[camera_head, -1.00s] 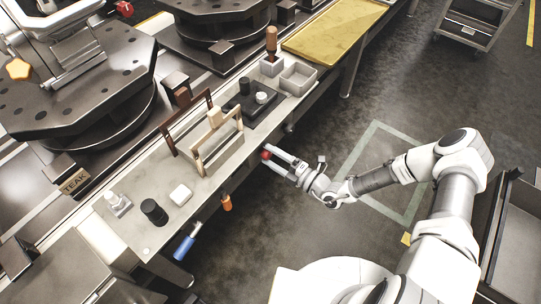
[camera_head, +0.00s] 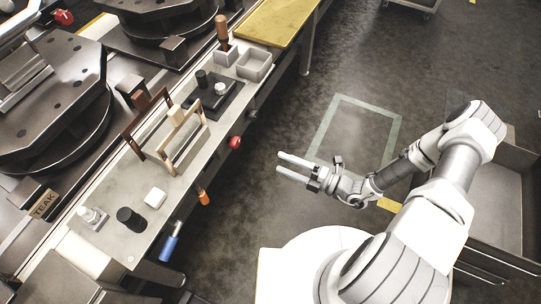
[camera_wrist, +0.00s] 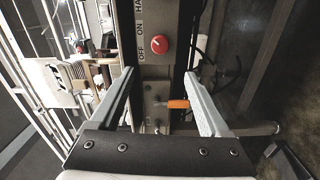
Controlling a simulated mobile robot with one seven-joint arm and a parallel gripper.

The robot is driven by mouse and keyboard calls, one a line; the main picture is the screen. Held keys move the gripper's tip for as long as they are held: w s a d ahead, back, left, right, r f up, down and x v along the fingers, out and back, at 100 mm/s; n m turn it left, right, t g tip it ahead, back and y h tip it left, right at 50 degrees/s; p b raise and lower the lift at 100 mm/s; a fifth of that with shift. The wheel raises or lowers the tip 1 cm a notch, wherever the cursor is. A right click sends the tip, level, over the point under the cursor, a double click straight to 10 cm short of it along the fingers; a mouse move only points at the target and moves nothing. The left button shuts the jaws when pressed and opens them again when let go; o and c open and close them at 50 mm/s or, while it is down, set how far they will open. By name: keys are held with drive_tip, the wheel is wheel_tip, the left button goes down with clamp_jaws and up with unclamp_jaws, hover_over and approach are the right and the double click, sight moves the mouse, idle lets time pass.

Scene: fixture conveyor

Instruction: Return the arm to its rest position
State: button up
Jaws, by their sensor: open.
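My gripper (camera_head: 279,164) is open and empty in the head view. It is over the open floor, to the right of the bench, apart from it, with its fingers pointing left. In the wrist view, the two fingers of my gripper (camera_wrist: 160,95) stand wide apart with nothing held between them. Beyond them is a dark panel (camera_wrist: 140,75) with a red knob (camera_wrist: 159,45) and OFF and ON lettering. My arm (camera_head: 460,165) reaches from the lower right and is bent at the elbow.
A grey bin (camera_head: 505,215) stands right.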

drive_tip(key=shift+s+d, duration=0.25)
drive_tip(key=shift+d, duration=0.3)
drive_tip(key=s+d+r+m+h+p, duration=0.3)
drive_tip(key=r+m, duration=0.7)
drive_tip(key=r, duration=0.7)
drive_tip(key=s+d+r+m+h+p, duration=0.4)
drive_tip(key=r+m+h, duration=0.4)
drive_tip(key=r, duration=1)
drive_tip(key=s+d+r+m+g+h+p, duration=0.1)
drive_tip(key=s+d+r+m+h+p, duration=0.2)
drive_tip(key=r+m, duration=0.9)
wheel_tip(320, 180, up, 6)
drive_tip(key=s+h+p, duration=0.2)
drive_tip(key=shift+d+m+h, duration=0.3)
drive_tip(key=shift+d, duration=0.1)
